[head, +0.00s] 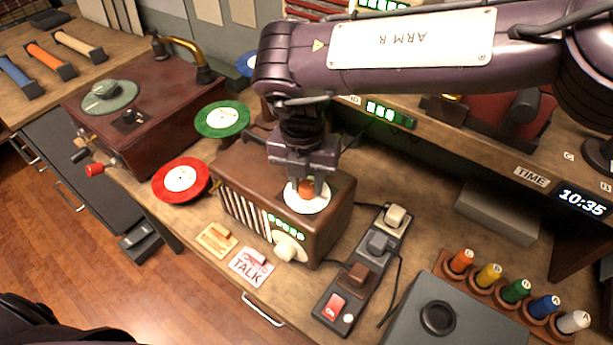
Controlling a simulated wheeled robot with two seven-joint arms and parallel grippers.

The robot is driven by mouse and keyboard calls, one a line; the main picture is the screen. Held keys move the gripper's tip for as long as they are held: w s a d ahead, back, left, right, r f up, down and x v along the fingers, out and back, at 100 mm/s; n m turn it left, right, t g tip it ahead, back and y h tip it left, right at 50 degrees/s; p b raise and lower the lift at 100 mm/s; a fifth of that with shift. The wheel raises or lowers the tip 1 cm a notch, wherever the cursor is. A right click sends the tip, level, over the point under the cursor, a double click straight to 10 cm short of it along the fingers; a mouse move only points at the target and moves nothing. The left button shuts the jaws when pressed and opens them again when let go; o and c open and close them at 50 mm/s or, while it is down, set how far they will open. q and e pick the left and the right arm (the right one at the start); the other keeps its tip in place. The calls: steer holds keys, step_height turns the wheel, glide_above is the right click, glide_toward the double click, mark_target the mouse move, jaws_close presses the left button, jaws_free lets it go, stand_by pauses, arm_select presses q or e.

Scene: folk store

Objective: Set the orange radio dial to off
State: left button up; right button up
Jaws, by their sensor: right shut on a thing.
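The brown wooden radio (240,180) stands on the wooden counter, with a slatted front and a small green display. A round white plate lies on its top at the right, with the orange dial (306,188) at its centre. My right gripper (304,180) points down from above and is shut on the orange dial. The fingers hide part of the dial, and I cannot read its setting. A second, cream knob (289,249) is on the radio's front. My left gripper is not in view.
A record player (130,125) stands to the left, with red (168,193) and green records (222,132) near the radio.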

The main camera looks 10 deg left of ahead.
mark_target(305, 185)
steer(key=n, duration=0.3)
steer(key=shift+n, duration=2.1)
steer(key=o, duration=1)
steer(key=shift+c, duration=0.2)
step_height(305, 185, up, 7)
steer(key=shift+a+f+b, duration=0.1)
steer(key=shift+b, duration=0.55)
steer(key=shift+s+r, duration=0.1)
steer(key=shift+r, duration=0.45)
